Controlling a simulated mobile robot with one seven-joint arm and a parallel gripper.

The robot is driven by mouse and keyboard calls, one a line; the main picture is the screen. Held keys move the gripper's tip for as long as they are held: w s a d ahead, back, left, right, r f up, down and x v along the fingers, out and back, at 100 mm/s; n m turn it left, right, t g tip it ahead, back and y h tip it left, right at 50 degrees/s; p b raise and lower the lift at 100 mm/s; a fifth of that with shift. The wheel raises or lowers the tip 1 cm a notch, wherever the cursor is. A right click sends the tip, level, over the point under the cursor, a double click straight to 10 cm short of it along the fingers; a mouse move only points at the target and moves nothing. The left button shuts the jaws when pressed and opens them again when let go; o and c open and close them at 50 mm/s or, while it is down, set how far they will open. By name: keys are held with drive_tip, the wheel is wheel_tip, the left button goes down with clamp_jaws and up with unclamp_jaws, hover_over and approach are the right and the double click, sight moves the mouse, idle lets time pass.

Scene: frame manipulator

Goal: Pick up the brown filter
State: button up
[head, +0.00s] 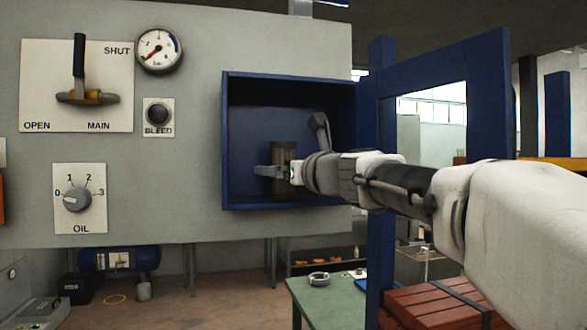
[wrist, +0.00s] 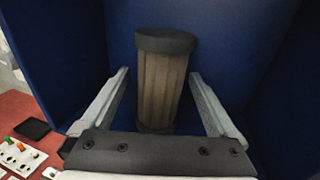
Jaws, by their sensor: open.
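The brown filter (wrist: 160,85) is a pleated cylinder with a dark cap, standing upright inside a blue open-fronted box. In the head view the filter (head: 283,155) is partly hidden behind my gripper and wrist. My gripper (head: 268,171) reaches into the box at the filter's lower half. In the wrist view my gripper (wrist: 160,82) is open, with one finger on each side of the filter. A gap shows between each finger and the filter in that view.
The blue box (head: 228,135) has walls close around the gripper. Its blue door frame (head: 488,95) stands open at right, behind my arm. The grey panel (head: 200,120) carries a valve lever (head: 79,70), a gauge (head: 158,50) and a knob (head: 77,199). A green table (head: 322,300) stands below.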

clamp_jaws()
idle(0.5)
drive_tip(key=shift+r, duration=0.15)
